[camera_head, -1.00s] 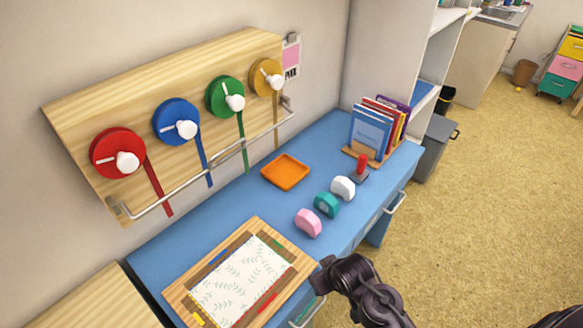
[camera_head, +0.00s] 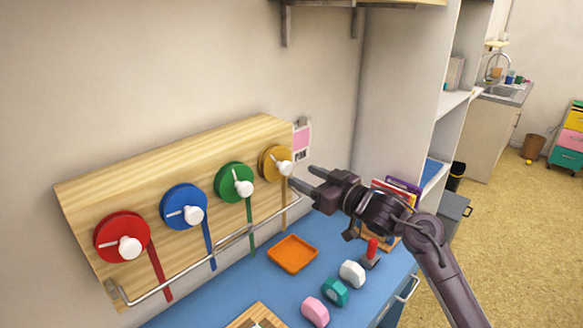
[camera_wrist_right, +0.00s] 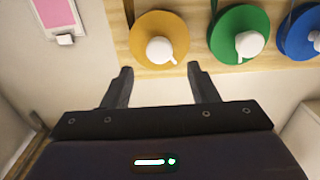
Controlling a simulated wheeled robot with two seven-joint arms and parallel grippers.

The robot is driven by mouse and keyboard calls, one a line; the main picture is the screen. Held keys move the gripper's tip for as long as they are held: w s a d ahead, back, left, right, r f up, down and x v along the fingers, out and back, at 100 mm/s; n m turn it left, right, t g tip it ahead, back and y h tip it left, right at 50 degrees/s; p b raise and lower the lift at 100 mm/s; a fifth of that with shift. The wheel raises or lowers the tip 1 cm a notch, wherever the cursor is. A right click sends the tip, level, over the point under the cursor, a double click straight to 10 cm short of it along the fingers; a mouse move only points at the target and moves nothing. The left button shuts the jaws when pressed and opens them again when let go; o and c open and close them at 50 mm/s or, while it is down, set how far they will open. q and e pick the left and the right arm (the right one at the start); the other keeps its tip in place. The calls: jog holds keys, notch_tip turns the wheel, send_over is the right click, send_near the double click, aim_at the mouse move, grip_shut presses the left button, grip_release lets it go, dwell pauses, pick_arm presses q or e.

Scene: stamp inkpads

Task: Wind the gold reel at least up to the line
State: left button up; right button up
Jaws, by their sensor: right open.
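The gold reel (camera_head: 270,160) is mounted at the right end of the wooden board (camera_head: 110,190), with a white knob (camera_head: 285,168) on its face. A gold ribbon (camera_head: 283,215) hangs from it toward the metal rail (camera_head: 220,244). My right gripper (camera_head: 301,178) is open and empty, just right of the gold reel's knob and apart from it. In the right wrist view the gold reel (camera_wrist_right: 148,25) and its knob (camera_wrist_right: 159,50) lie beyond and between the open fingers (camera_wrist_right: 158,82). The line is not discernible. My left gripper is not in view.
Green (camera_head: 228,176), blue (camera_head: 175,196) and red (camera_head: 112,222) reels share the board. A pink card (camera_head: 302,140) is on the wall beside it. Below are an orange tray (camera_head: 292,254), several small blocks and a red-handled stamp (camera_head: 372,248) on the blue desk.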

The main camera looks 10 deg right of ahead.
aim_at(288, 169)
jog(key=p+x, duration=0.1)
jog(key=x, duration=0.4)
jog(key=shift+w+p, duration=0.2)
jog(key=shift+p, duration=0.1)
jog(key=shift+w+a+f, duration=0.1)
jog(key=shift+w+a, duration=0.15)
jog(key=shift+c, duration=0.4)
jog(key=c, duration=0.9)
